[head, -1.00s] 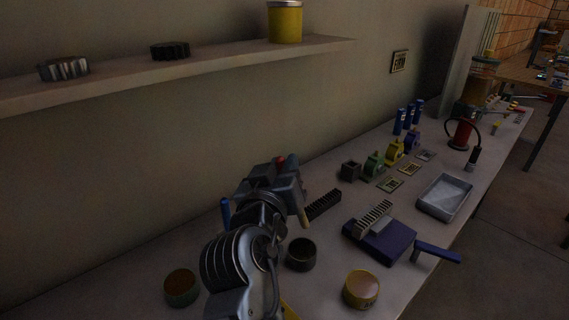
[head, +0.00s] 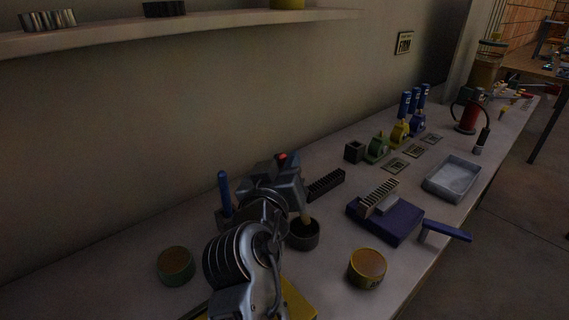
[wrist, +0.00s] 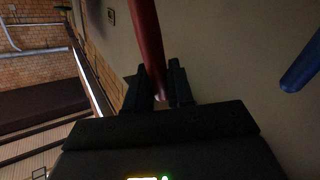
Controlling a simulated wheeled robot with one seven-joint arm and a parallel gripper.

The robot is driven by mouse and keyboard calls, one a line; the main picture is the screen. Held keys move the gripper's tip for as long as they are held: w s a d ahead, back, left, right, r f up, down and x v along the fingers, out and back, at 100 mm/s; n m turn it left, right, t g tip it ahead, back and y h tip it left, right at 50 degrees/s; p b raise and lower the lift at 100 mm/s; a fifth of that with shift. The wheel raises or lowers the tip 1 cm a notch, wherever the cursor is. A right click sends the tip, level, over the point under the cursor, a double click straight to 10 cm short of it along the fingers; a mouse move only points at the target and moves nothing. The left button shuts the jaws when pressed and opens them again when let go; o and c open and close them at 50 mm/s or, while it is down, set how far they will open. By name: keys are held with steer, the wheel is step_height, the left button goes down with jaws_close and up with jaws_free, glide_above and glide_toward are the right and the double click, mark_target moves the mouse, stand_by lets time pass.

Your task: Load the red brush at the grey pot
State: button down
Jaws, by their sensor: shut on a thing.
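My gripper (head: 297,190) is shut on the red brush, whose red handle end (head: 282,157) pokes up above it in the head view. In the wrist view the red handle (wrist: 148,40) runs up from between the two dark fingers (wrist: 161,88). The brush's pale lower end points down at the grey pot (head: 303,239), a dark round pot on the bench. That end overlaps the pot's opening and seems to be at or inside its rim; the exact depth is unclear. My arm hides part of the surroundings.
A green-sided pot (head: 176,266) stands left and a yellow pot (head: 367,269) right. A blue handle (head: 224,192) stands upright behind my arm; it also shows in the wrist view (wrist: 301,62). A dark toothed rack (head: 326,184), purple block (head: 385,222) and grey tray (head: 452,178) lie beyond.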

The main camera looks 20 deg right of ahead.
steer(key=shift+f+b, duration=0.45)
steer(key=shift+f, duration=0.3)
stand_by(1.8)
steer(key=shift+r, duration=0.1)
steer(key=shift+r+p, duration=3.15)
steer(key=shift+r, duration=0.35)
